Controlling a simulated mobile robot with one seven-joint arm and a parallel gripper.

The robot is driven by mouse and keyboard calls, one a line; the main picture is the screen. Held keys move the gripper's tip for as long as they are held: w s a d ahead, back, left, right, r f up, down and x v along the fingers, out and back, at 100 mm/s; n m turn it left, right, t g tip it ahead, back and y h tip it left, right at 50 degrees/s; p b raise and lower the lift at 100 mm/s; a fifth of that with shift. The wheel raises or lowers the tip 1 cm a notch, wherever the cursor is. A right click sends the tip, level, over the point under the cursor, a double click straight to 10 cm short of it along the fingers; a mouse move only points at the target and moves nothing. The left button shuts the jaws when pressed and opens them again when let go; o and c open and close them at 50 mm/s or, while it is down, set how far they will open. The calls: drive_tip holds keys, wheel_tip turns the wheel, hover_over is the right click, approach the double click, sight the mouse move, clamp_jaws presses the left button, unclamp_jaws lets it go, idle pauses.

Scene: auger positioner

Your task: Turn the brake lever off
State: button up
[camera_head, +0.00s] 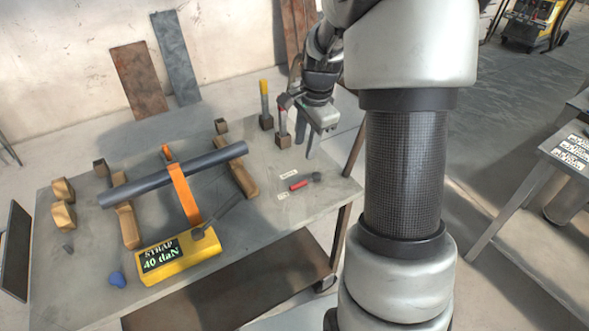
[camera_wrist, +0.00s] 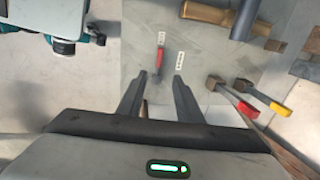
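A small red-handled lever (camera_head: 299,185) with a dark pivot sits on the right part of the grey table, beside two small white labels (camera_head: 289,175). I take it for the brake lever; the label text is too small to read. It also shows in the wrist view (camera_wrist: 160,58), lying beyond my fingertips and between their lines. My gripper (camera_head: 304,142) is above the table's far right side, pointing down. In the wrist view my gripper (camera_wrist: 159,76) is open, with nothing between its fingers, and apart from the lever.
A yellow box reading "STRAP 40 daN" (camera_head: 178,260) stands at the table's front. An orange strap (camera_head: 183,194) crosses a dark tube (camera_head: 165,178) resting on wooden supports. Yellow-handled (camera_head: 264,90) and red-handled (camera_head: 283,122) upright levers stand close behind my gripper.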

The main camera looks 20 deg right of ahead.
sight(297, 185)
drive_tip(key=w+f+b, duration=0.1)
drive_tip(key=f, duration=0.4)
drive_tip(key=w+f+b, duration=0.1)
drive_tip(key=f, duration=0.5)
drive_tip(key=w+f+b, duration=0.1)
drive_tip(key=f, duration=0.5)
drive_tip(key=shift+w+a, duration=0.1)
drive_tip(key=shift+a, duration=0.25)
clamp_jaws()
